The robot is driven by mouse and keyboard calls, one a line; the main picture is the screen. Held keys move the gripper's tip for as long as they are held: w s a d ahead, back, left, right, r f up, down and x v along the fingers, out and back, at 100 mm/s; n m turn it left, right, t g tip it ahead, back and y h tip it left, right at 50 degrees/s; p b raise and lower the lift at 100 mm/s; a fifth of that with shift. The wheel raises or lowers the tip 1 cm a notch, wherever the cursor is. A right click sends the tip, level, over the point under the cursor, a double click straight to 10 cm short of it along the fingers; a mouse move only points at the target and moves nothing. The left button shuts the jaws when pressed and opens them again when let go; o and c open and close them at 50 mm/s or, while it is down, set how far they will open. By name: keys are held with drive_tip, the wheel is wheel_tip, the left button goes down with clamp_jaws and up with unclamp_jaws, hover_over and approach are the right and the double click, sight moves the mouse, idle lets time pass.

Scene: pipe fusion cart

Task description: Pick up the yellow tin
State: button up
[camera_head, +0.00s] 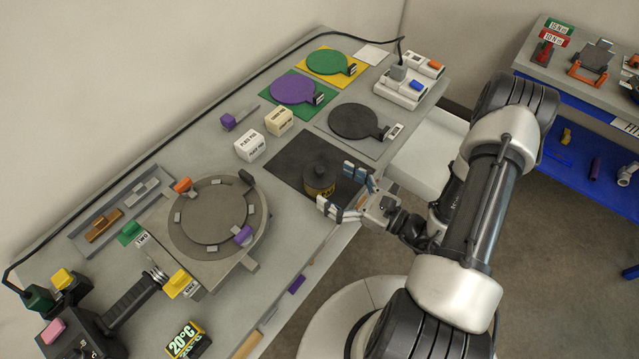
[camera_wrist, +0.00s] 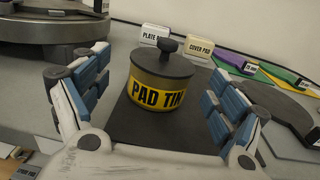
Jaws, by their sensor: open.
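The yellow tin (camera_wrist: 158,92) is a dark round tin with a yellow "PAD TIN" band and a dark lid with a knob. It stands upright on a dark square mat (camera_wrist: 135,128) in the wrist view. In the head view the tin (camera_head: 320,180) is at the middle of the cart top, its lower right close to my fingers. My gripper (camera_head: 346,189) is open, with blue-padded fingers. In the wrist view my gripper (camera_wrist: 157,100) has one finger at each side of the tin, with gaps showing between. The tin appears ahead of the palm, and I see no contact.
White and cream pad boxes (camera_head: 250,145) (camera_head: 279,121) stand behind the mat. A round clamp fixture (camera_head: 212,218) is to the left. A black disc plate (camera_head: 354,121) and purple and green discs (camera_head: 291,89) (camera_head: 332,62) lie farther back.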

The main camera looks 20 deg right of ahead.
sight(308, 170)
drive_tip(key=shift+b+x, duration=0.7)
drive_tip(key=shift+x, duration=2)
drive_tip(key=shift+w+d, duration=0.1)
drive_tip(key=shift+d, duration=0.1)
drive_tip(key=shift+c, duration=0.4)
drive_tip(key=c, duration=1.1)
